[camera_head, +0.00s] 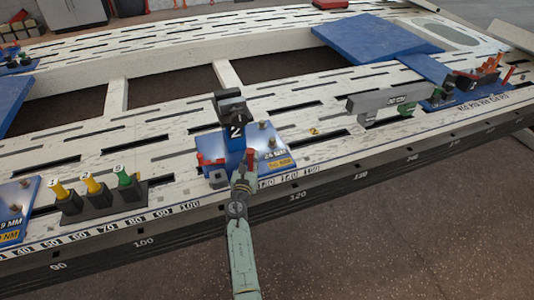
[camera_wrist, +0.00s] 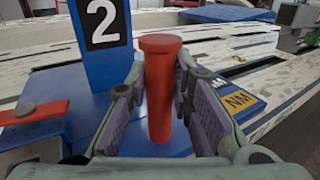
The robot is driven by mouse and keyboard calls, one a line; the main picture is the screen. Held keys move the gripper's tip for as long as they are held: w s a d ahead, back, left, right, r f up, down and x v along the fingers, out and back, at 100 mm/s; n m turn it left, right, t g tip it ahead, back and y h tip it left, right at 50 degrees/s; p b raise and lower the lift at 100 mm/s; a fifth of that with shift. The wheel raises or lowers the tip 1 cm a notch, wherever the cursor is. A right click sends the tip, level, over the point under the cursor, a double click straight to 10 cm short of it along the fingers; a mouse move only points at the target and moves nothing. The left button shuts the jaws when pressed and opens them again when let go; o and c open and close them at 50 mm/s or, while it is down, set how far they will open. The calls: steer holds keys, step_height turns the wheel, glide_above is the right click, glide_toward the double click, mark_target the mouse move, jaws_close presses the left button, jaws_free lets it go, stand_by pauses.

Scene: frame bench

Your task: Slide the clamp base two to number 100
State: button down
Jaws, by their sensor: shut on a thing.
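Clamp base two (camera_head: 278,157) is a blue plate with a blue post marked 2 and a dark clamp head on top. It sits on the white slotted bench rail near its front edge. In the wrist view its post (camera_wrist: 98,68) stands behind and left of my fingers. My gripper (camera_head: 244,176) is shut on the upright red pin (camera_wrist: 162,95) of this base, with one finger on each side. The fingers (camera_wrist: 162,82) are also seen close up in the wrist view. A printed 100 (camera_head: 188,207) shows on the front scale just left of the base.
A dark block with yellow and green pegs (camera_head: 98,198) stands left on the rail, beside another blue base (camera_head: 12,208). A grey beam (camera_head: 385,101) and a blue base with orange and red pins (camera_head: 465,88) are at right. The rail immediately left of clamp base two looks clear.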

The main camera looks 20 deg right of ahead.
steer(key=a, duration=1.3)
steer(key=shift+w+a+r, duration=0.1)
steer(key=shift+w, duration=0.15)
steer(key=c, duration=1.9)
jaws_free()
steer(key=shift+r, duration=0.1)
steer(key=o, duration=0.5)
steer(key=shift+d+f, duration=0.2)
steer(key=shift+d, duration=0.15)
steer(key=shift+s, duration=0.1)
steer(key=v, duration=1.2)
steer(key=shift+d, duration=0.1)
